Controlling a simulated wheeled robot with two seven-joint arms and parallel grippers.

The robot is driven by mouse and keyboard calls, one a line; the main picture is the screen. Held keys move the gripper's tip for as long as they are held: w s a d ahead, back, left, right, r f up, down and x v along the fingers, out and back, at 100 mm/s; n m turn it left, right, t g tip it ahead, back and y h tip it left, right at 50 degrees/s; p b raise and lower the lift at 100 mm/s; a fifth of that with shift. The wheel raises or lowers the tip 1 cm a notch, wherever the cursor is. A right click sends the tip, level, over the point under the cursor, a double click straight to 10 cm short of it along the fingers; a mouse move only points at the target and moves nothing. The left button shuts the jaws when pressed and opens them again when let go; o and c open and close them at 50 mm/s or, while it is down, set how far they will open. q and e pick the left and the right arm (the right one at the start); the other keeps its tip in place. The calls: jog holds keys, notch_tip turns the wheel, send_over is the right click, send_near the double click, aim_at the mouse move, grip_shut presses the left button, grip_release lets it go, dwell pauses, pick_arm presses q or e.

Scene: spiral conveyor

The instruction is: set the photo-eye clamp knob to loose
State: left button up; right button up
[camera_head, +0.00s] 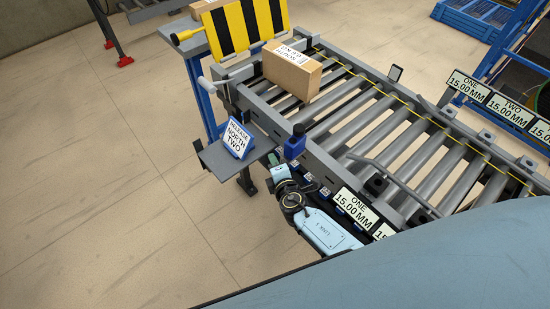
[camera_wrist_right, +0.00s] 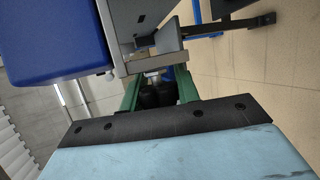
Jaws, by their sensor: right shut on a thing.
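The blue photo-eye housing (camera_head: 293,148) with a black cap on top sits at the near rail of the conveyor in the head view. A blue block also fills the upper left of the right wrist view (camera_wrist_right: 50,40). The dark clamp knob (camera_wrist_right: 157,95) shows in the wrist view on a short silver stem below a grey bracket. My right gripper (camera_wrist_right: 159,90) has its two green fingers on either side of this knob, shut on it. In the head view my right gripper (camera_head: 275,160) reaches up just left of and below the blue housing; its fingertips are hard to make out there. The knob's setting cannot be read. My left gripper is not in view.
The roller conveyor (camera_head: 385,125) carries a cardboard box (camera_head: 291,70) near its far end. A blue sign (camera_head: 237,137) stands on a grey shelf (camera_head: 222,162) left of my gripper. White label plates (camera_head: 355,207) line the near rail. Open floor (camera_head: 100,200) lies to the left.

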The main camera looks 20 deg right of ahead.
dwell(0.4)
jog(key=o, duration=1)
jog(key=shift+c, duration=0.2)
jog(key=shift+s, duration=0.15)
jog(key=shift+s+r, duration=0.15)
jog(key=shift+s, duration=0.2)
jog(key=p+v, duration=0.2)
jog(key=v, duration=1)
jog(key=shift+s+r, duration=0.15)
